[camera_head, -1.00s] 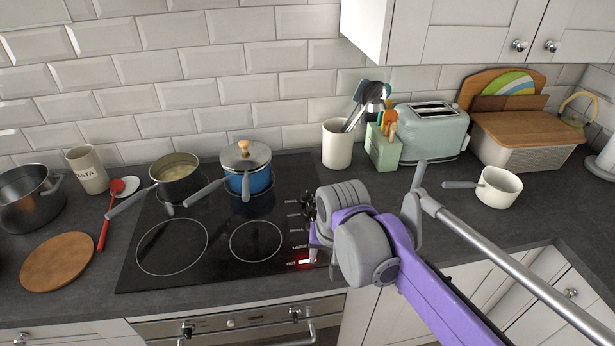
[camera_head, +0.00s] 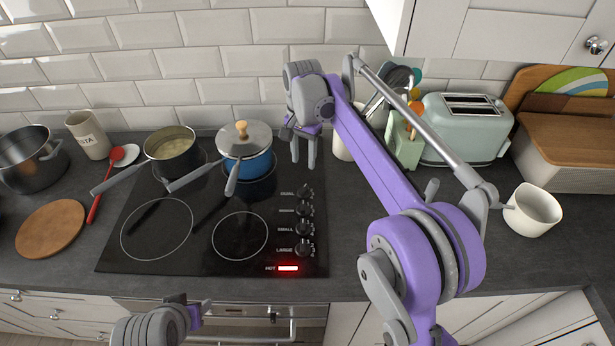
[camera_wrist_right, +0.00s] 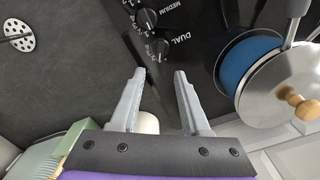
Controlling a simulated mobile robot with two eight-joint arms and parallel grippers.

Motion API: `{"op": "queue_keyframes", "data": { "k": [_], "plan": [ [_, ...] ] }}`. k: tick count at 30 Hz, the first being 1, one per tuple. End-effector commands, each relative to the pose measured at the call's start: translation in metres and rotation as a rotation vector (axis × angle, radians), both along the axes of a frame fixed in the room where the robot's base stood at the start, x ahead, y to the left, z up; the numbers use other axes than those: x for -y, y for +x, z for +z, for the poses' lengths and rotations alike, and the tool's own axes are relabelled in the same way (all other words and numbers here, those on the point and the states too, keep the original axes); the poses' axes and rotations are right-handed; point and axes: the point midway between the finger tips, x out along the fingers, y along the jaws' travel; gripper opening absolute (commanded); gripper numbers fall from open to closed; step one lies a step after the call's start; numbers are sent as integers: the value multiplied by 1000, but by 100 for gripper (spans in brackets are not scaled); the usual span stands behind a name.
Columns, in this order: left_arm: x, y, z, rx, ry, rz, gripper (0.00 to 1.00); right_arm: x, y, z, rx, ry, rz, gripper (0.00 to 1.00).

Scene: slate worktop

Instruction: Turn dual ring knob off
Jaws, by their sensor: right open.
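The dual ring knob (camera_head: 304,190) is the black knob farthest back in the column on the hob's right side, beside the "DUAL" label. It also shows in the right wrist view (camera_wrist_right: 156,47), just beyond the fingertips. Its exact setting is too small to read. My right gripper (camera_head: 303,162) is open, fingers pointing down, just behind and above the dual knob.
More knobs (camera_head: 304,229) run forward from the dual knob. A red "HOT" light (camera_head: 288,268) glows on the hob (camera_head: 180,255). A blue lidded pot (camera_head: 248,166) stands left of the gripper. A utensil crock (camera_head: 342,145) and toaster (camera_head: 467,130) stand to the right.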

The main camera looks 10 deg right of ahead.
Motion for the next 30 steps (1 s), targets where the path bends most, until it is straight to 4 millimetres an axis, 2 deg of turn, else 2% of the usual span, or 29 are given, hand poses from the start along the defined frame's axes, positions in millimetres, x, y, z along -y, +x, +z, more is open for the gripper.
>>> {"op": "queue_keyframes", "data": {
  "k": [5,12,18,24,30],
  "plan": [
    [0,-2,-3,-3,0,0,50,0,0,-19,-1,0,-1,46],
    [0,-3,-7,-6,0,0,50,0,0,-65,-1,0,-1,46],
    [0,-4,-8,-7,0,0,50,0,0,-95,0,0,-1,46],
    [0,-4,-9,-8,0,0,50,0,0,-107,0,0,-1,46],
    [0,-4,-9,-8,0,0,50,0,0,-108,0,0,-1,46]
  ]
}}
